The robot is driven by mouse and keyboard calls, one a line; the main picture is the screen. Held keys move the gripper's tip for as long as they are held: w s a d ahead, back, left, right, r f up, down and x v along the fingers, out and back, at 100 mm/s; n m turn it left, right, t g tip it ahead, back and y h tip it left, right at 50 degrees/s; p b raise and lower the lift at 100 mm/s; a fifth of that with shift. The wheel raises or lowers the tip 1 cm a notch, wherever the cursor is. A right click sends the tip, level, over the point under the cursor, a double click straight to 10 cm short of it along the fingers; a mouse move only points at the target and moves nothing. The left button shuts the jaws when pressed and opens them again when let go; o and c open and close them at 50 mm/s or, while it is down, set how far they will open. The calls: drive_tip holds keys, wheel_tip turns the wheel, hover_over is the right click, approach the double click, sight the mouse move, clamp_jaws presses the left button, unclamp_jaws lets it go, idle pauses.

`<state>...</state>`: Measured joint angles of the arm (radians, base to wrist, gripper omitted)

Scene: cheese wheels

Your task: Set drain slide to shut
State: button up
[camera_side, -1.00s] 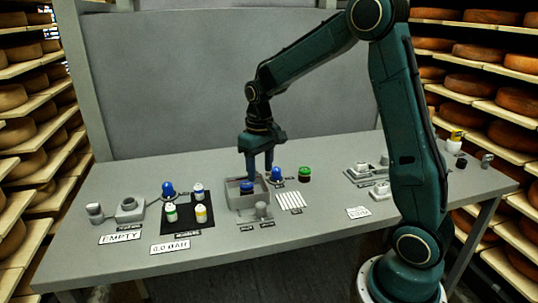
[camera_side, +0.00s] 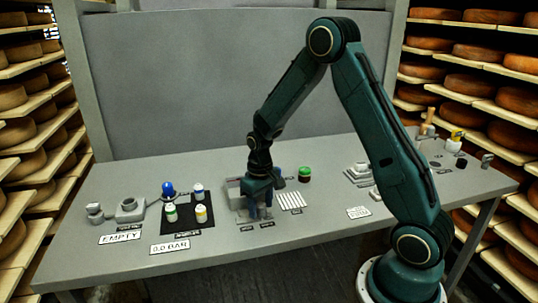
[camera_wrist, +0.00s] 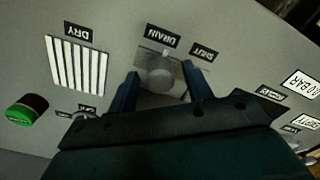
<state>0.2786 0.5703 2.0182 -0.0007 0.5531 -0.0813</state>
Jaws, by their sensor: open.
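The drain slide's round grey knob (camera_wrist: 160,76) sits in the middle of the wrist view on a light plate. The DRAIN label (camera_wrist: 163,37) is just above it and the SHUT label (camera_wrist: 204,52) is up to the right. My gripper (camera_wrist: 161,72) is open, with one blue finger on each side of the knob. The knob looks clear of both fingers; whether either touches it I cannot tell. In the side view my gripper (camera_side: 261,211) is low over the drain plate (camera_side: 242,217) and hides most of the knob.
A grey tray (camera_side: 233,187) stands behind my gripper, partly hidden. A striped DRY rack (camera_wrist: 77,64) and a green-topped cylinder (camera_wrist: 26,115) are beside it; the cylinder also shows in the side view (camera_side: 305,174). A black mat (camera_side: 184,225) with small jars lies to the left.

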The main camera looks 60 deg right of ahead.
sight(246, 218)
drive_tip(key=shift+f, duration=0.25)
drive_tip(key=shift+c, duration=0.4)
clamp_jaws()
drive_tip(key=shift+w+a, duration=1.6)
drive_tip(key=shift+c, duration=0.3)
unclamp_jaws()
drive_tip(key=shift+w, duration=0.1)
drive_tip(key=shift+o, duration=0.7)
drive_tip(key=shift+r, duration=0.15)
wheel_tip(246, 218, up, 14)
drive_tip(key=shift+f, duration=0.2)
